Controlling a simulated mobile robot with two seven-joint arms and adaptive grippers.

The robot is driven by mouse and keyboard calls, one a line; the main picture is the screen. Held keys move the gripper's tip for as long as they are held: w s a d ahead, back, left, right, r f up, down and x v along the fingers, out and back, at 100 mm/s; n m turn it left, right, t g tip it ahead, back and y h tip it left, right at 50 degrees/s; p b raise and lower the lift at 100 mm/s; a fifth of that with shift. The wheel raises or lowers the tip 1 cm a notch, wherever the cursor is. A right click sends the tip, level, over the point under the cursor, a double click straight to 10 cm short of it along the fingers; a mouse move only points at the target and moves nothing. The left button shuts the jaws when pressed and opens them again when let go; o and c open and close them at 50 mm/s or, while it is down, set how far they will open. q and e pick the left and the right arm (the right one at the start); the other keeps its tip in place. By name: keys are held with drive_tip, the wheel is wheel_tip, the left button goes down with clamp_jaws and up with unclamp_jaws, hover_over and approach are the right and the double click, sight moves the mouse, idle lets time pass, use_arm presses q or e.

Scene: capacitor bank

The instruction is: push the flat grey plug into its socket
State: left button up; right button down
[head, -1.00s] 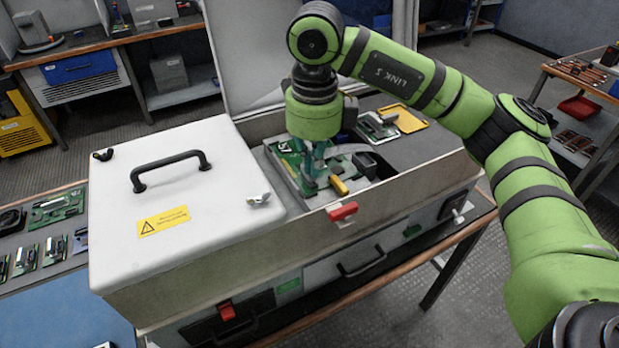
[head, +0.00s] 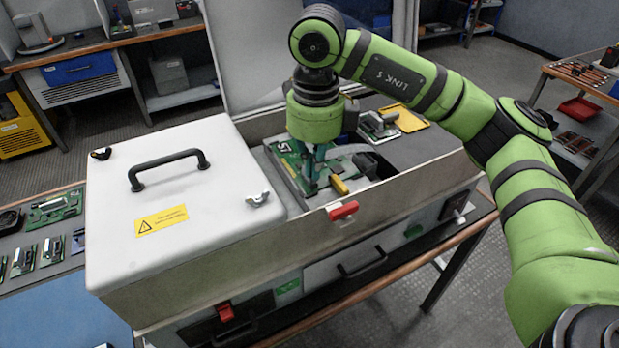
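My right gripper (head: 312,182) points down into the open compartment of the grey case, low over a green circuit board (head: 287,149). Its teal fingers are close together, but their tips are small and partly hidden, so I cannot tell whether they hold anything. A yellow part (head: 339,185) lies just right of the fingertips. A black block (head: 366,163) sits further right in the compartment. I cannot make out the flat grey plug or its socket; the gripper may hide them. My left gripper is not in view.
The case's white lid (head: 175,190) with a black handle (head: 168,170) covers the left side. A red latch (head: 343,210) is on the front wall. A yellow tray (head: 408,118) lies behind the compartment. Boards (head: 55,208) lie on the left bench.

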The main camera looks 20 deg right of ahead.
drive_tip(key=c, duration=1.4)
unclamp_jaws()
drive_tip(key=shift+o, duration=0.2)
drive_tip(key=shift+r, duration=0.1)
